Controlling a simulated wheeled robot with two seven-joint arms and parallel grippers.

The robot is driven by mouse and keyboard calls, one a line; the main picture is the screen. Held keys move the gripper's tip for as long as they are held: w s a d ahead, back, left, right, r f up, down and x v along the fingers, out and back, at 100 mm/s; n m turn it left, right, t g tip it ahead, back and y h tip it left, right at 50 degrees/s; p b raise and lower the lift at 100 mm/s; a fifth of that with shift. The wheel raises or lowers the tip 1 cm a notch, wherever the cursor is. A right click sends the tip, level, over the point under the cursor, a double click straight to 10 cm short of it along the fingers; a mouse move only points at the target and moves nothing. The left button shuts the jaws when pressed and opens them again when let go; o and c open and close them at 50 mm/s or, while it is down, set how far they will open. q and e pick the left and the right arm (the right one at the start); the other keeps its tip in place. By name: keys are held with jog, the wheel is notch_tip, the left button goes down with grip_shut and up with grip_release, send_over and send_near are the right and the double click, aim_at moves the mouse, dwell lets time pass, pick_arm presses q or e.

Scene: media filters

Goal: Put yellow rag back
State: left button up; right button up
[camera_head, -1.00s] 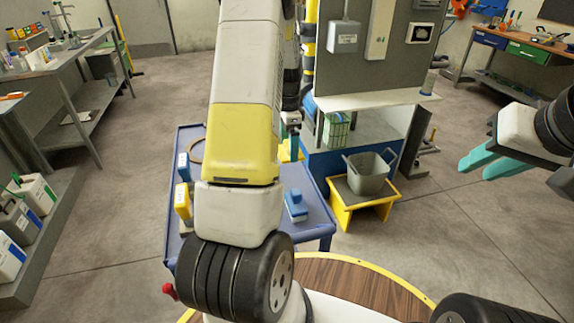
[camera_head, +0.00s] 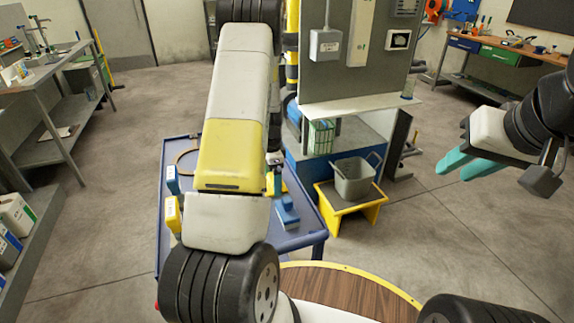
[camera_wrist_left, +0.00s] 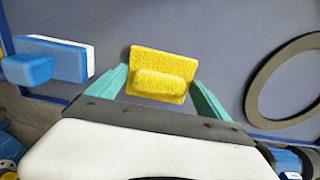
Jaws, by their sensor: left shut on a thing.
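The yellow rag (camera_wrist_left: 160,75) sits between the teal fingers of my left gripper (camera_wrist_left: 160,84) in the left wrist view. It looks like a flat yellow piece with a smaller raised block on it. The gripper is shut on it, over the blue cart (camera_wrist_left: 208,45). I cannot tell whether the rag touches the cart top. In the head view my left gripper (camera_head: 274,172) is small and partly hidden by my own arm, with a bit of yellow below it. My right gripper (camera_head: 453,174) is open and empty over the floor at right.
A blue block with a white layer (camera_wrist_left: 60,57) lies left of the rag, and a dark ring (camera_wrist_left: 258,90) lies right. A grey bin (camera_head: 354,180) stands on a yellow stool (camera_head: 350,208) right of the cart.

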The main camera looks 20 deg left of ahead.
pick_arm(q)
jog(key=o, duration=1.8)
jog(key=s+d+r+n+t, duration=0.1)
jog(key=s+d+r, duration=0.1)
jog(key=r, duration=0.9)
jog(key=s+d+r+n+t, duration=0.1)
jog(key=s+d+r, duration=0.1)
jog(key=r, duration=0.8)
jog(key=shift+s+d+r+n+t+h, duration=0.55)
jog(key=shift+s+d+r+n, duration=1.1)
jog(key=shift+s, duration=1.95)
jog(key=shift+s+d+r+n+t+h, duration=0.2)
jog(key=shift+s+d+r+n+t, duration=1.15)
jog(key=shift+s+r, duration=1.75)
jog(key=shift+s+d+r+n+t+h, duration=0.3)
jog(key=shift+s+d+r+n, duration=1.1)
jog(key=shift+s, duration=2.75)
